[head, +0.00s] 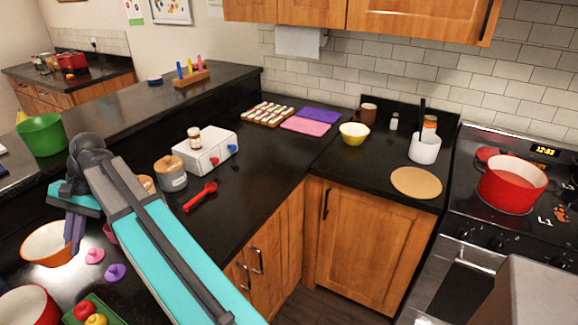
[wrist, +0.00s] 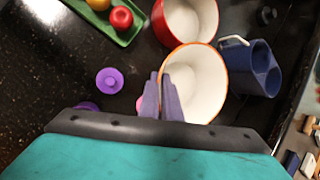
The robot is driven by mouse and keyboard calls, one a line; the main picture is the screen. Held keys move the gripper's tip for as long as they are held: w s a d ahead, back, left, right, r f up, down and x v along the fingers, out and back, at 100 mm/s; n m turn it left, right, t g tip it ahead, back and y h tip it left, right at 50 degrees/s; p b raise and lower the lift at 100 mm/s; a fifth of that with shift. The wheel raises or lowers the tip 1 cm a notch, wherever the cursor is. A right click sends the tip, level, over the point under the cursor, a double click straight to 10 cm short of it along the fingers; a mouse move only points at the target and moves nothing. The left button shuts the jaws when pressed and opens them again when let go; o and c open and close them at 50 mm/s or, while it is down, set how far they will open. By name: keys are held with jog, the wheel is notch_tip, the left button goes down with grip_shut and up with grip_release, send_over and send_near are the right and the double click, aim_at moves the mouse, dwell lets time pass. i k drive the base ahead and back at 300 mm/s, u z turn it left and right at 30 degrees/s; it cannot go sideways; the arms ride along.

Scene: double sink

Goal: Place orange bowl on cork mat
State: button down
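The orange bowl (head: 44,244), white inside, is at the lower left of the head view. It also shows in the wrist view (wrist: 197,82), right of my fingers. My gripper (head: 74,232) reaches down at the bowl's right rim. In the wrist view my gripper's purple fingers (wrist: 160,78) are close together, with the bowl's near rim between them, so it looks shut on the rim. I cannot tell whether the bowl touches the counter. The round cork mat (head: 416,182) lies bare on the right counter beside the stove.
A red pot (wrist: 186,18) and a green tray (wrist: 112,18) with fruit stand close by the bowl. A blue divided container (wrist: 252,70) sits right beside it. Purple knobbed lids (head: 115,272) lie nearby. A white crock (head: 424,148) stands behind the mat; a red pot (head: 510,187) is on the stove.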

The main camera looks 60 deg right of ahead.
aim_at(417, 181)
jog(key=z, duration=1.15)
